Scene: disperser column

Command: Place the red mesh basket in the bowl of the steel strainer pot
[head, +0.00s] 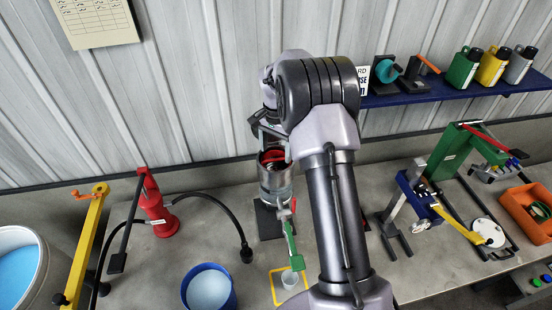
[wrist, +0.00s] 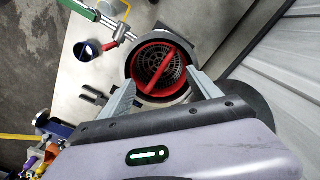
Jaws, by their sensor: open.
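The red mesh basket (wrist: 151,55) has a red rim, a dark mesh floor and a red bar across its top. It sits inside the round bowl of the steel strainer pot (wrist: 128,62); how deep it is seated I cannot tell. In the head view the red of the basket (head: 272,155) shows at the mouth of the pot (head: 276,183), partly hidden by my arm. My gripper (wrist: 163,78) is open, its two fingers apart on either side of the basket's bar, holding nothing. In the head view my gripper (head: 270,134) is just above the pot.
A blue bucket (head: 209,289) and a red stand with a black hose (head: 158,212) are left. A blue shelf (head: 450,92) holds bottles at right. The wall is close behind.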

